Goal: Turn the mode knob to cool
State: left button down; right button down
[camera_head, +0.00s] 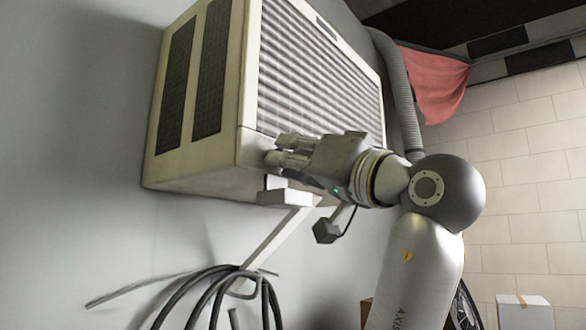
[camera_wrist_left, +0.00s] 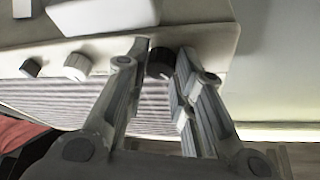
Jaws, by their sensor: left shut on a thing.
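The beige air conditioner unit (camera_head: 188,155) hangs on the wall, with a louvered front grille. My left gripper (camera_head: 276,151) is at its lower front corner, where its fingers hide the controls in the head view. In the left wrist view, a dark round knob (camera_wrist_left: 160,65) sits between the two fingers, and the left gripper (camera_wrist_left: 163,52) is shut on it. No knob labels are legible, and the knob's pointer cannot be made out. My right gripper is not in view.
A white block (camera_head: 285,197) is below the unit's lower edge, close under my gripper. A corrugated hose (camera_head: 400,95) runs down beside the unit. Coiled black hoses (camera_head: 215,288) hang below.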

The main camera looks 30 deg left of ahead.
pick_arm(q)
jog(key=m+h, duration=0.2)
jog(key=m, duration=0.4)
jog(key=m+t+h+b, duration=0.1)
jog(key=m+h, duration=0.1)
jog(key=m, duration=0.4)
jog(key=r+m+h, duration=0.1)
jog(key=m+h, duration=0.1)
jog(key=m, duration=0.4)
jog(key=shift+s+t, duration=0.15)
jog(key=shift+t, duration=0.15)
jog(key=shift+m, duration=0.3)
jog(key=c, duration=1.2)
grip_release()
jog(key=shift+c, duration=0.2)
jog(key=v, duration=0.7)
jog(key=shift+d, duration=0.25)
